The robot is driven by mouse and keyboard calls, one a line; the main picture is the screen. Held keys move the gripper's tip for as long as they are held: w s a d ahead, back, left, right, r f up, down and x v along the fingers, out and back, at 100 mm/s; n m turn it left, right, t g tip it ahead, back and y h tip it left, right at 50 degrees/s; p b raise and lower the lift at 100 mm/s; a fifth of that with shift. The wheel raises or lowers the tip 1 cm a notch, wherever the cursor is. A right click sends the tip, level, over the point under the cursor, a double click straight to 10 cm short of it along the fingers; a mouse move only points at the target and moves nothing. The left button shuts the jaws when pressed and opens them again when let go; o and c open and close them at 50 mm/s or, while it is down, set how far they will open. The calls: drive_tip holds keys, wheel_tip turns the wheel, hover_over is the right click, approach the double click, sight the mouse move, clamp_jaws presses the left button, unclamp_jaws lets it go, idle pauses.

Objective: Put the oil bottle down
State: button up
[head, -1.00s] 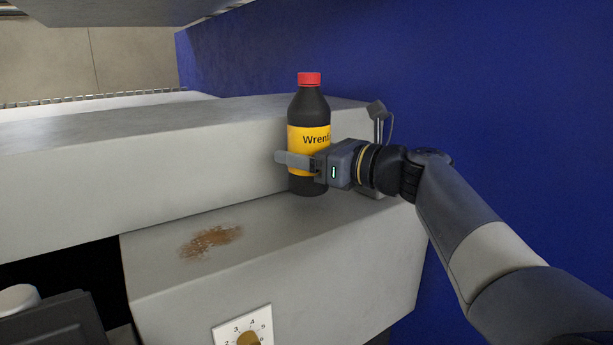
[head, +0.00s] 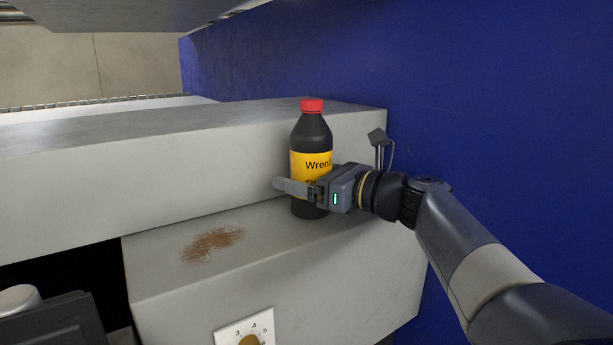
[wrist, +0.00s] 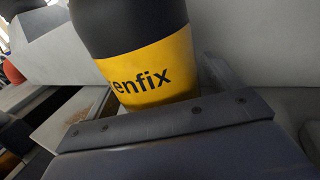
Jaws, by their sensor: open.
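The oil bottle (head: 311,137) is dark with a red cap and a yellow label. It stands upright on the lower grey ledge (head: 270,240), close to the taller grey wall behind it. My gripper (head: 296,188) is at the bottle's lower half, with its jaws open around it. In the wrist view the bottle's yellow label (wrist: 150,72) fills the middle, just beyond the gripper's dark palm. The far finger is partly hidden, and the bottle's base is partly behind the gripper.
A brown stain (head: 212,244) lies on the ledge left of the bottle. A dial plate (head: 245,331) is on the ledge's front face. A small grey bracket (head: 378,140) stands right of the bottle. A blue wall (head: 500,120) closes the right side.

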drive_tip(key=shift+r, duration=0.25)
drive_tip(key=b+v, duration=0.1)
drive_tip(key=v, duration=1.1)
drive_tip(key=shift+o, duration=0.2)
drive_tip(key=shift+f, duration=0.15)
